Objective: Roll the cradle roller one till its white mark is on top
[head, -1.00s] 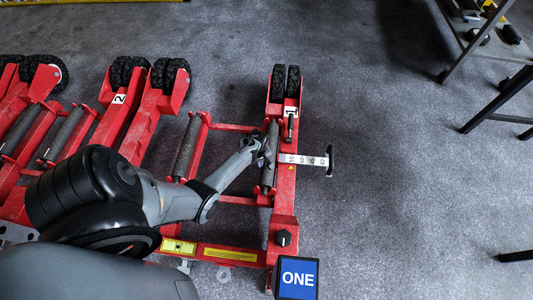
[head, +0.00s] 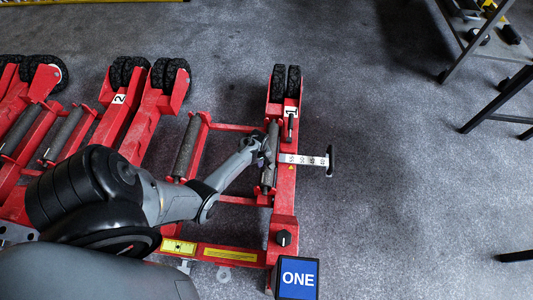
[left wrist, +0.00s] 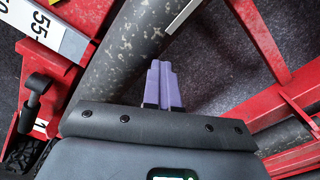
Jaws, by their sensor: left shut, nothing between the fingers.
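The cradle roller one (head: 269,176) is a grey, speckled cylinder in the red jack marked 1, beside the sign ONE (head: 298,278). It also crosses the upper part of the left wrist view (left wrist: 125,45). A white mark (left wrist: 183,15) shows there as a strip along the roller's right edge, cut by the top of the picture. My left gripper (head: 264,157) is at the roller's middle in the head view. Its purple fingers (left wrist: 163,82) are shut and empty, close beside the roller; I cannot tell whether they touch it. My right gripper is out of view.
A second roller (head: 187,150) lies to the left in the same red frame. A scale bar with a handle (head: 329,160) sticks out to the right. Another jack marked 2 (head: 119,99) stands at the left.

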